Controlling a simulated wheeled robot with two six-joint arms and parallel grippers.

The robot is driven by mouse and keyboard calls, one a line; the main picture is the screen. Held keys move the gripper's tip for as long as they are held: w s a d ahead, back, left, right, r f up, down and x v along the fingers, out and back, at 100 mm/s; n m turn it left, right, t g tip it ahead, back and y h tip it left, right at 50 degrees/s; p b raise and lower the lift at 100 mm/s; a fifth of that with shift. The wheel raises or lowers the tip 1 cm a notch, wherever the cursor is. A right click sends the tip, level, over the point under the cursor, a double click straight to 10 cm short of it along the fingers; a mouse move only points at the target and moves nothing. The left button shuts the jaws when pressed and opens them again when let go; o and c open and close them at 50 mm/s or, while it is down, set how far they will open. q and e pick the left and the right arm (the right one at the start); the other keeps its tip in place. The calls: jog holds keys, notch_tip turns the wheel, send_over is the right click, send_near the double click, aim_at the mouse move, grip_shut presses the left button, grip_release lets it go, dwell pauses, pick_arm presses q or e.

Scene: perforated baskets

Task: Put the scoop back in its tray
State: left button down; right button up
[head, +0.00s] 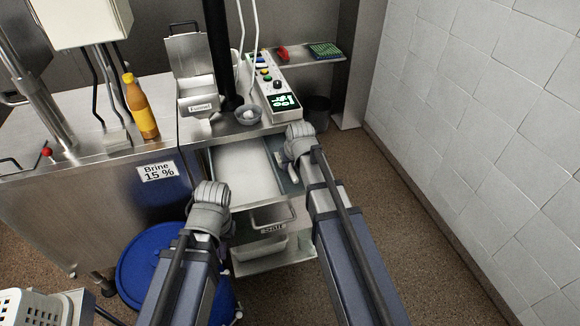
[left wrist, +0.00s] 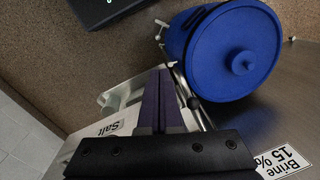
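A small pale piece (head: 291,173), possibly the scoop, shows at the narrow dark tray (head: 295,187) right of the white pan. Its shape is partly hidden by my right gripper (head: 296,146), and I cannot tell whether that gripper holds or touches it; its fingertips are hidden. My left gripper (head: 211,196) is over the area left of the Salt bin (head: 271,243). In the left wrist view its two purple fingers (left wrist: 160,78) lie close together with nothing visible between them. The Salt bin (left wrist: 108,130) also shows there, left of the fingers.
A white pan (head: 245,168) sits on the metal stand. A blue lidded barrel (head: 150,262) stands at left. An orange bottle (head: 141,107), a grey bowl (head: 249,115) and a control panel (head: 277,92) are on the worktop. A tiled wall bounds the right; open floor lies before it.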

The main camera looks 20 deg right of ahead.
jog(key=o, duration=0.4)
jog(key=shift+r, duration=0.15)
jog(key=shift+r+p, duration=0.15)
jog(key=shift+p, duration=0.15)
jog(key=p+v, duration=1.1)
jog(key=v, duration=0.1)
jog(key=s+a+g, duration=0.1)
jog(key=s+a, duration=0.2)
jog(key=s+a+f+n, duration=0.1)
jog(key=s+a, duration=0.2)
jog(key=s+a+f+g, duration=0.1)
jog(key=s+a, duration=0.1)
jog(key=s, duration=0.1)
jog(key=shift+s+a+n+g, duration=0.15)
jog(key=shift+a+n+g, duration=0.15)
jog(key=shift+a+n, duration=0.1)
jog(key=s+a+g, duration=0.1)
jog(key=s, duration=0.2)
jog(key=s+a+n+h, duration=0.1)
jog(key=s+a, duration=0.1)
jog(key=s, duration=0.1)
jog(key=s+a+g, duration=0.1)
jog(key=s, duration=0.3)
jog(key=shift+a+n+g+h, duration=0.3)
jog(key=shift+a, duration=0.05)
